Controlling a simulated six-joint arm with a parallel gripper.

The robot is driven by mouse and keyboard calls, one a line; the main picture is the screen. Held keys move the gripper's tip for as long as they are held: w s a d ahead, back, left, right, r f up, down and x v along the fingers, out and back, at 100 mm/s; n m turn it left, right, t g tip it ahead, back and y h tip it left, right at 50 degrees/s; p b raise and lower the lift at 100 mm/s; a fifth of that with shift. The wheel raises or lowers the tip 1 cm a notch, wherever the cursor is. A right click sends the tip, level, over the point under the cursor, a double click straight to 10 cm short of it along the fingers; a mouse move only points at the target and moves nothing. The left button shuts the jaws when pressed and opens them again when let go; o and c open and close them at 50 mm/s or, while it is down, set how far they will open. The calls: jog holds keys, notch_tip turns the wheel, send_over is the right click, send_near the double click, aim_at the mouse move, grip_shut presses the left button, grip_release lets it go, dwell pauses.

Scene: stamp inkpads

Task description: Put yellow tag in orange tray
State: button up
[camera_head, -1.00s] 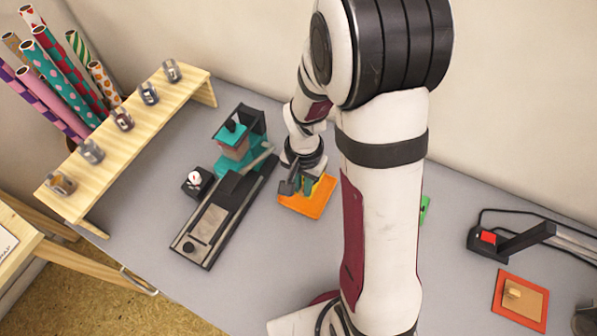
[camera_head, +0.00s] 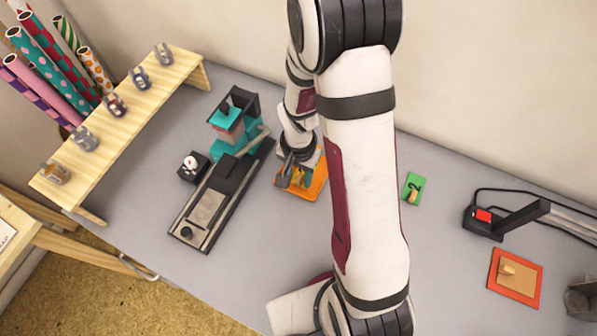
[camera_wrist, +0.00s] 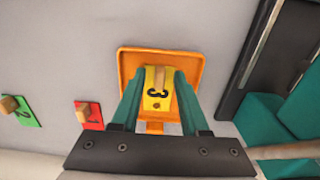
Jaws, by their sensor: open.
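The yellow tag (camera_wrist: 157,94), marked 3 and with a wooden peg, shows in the wrist view over the middle of the orange tray (camera_wrist: 130,72). The teal fingers of my gripper (camera_wrist: 158,104) stand open on either side of it. I cannot tell whether the tag rests flat on the tray floor. In the head view, my gripper (camera_head: 293,182) is over the left part of the orange tray (camera_head: 319,183) and hides some of it; the tag is hard to make out there.
A green tag (camera_head: 413,188) marked 2 lies right of my arm; a red tag (camera_wrist: 88,115) shows in the wrist view. The black and teal stamping device (camera_head: 215,200) stands just left of the tray. A wooden shelf (camera_head: 120,125) with small stamps is at left.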

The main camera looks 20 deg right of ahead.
notch_tip(320, 180, up, 13)
jog(key=s+a+r+n+y, duration=0.1)
jog(key=s+a+r, duration=0.1)
jog(key=s, duration=0.6)
jog(key=s+a+r+n, duration=0.2)
jog(key=s+r, duration=0.3)
jog(key=s, duration=0.4)
jog(key=shift+s+a+r+y, duration=0.15)
jog(key=shift+s+a+y, duration=0.2)
jog(key=shift+a, duration=0.45)
jog(key=shift+w, duration=0.1)
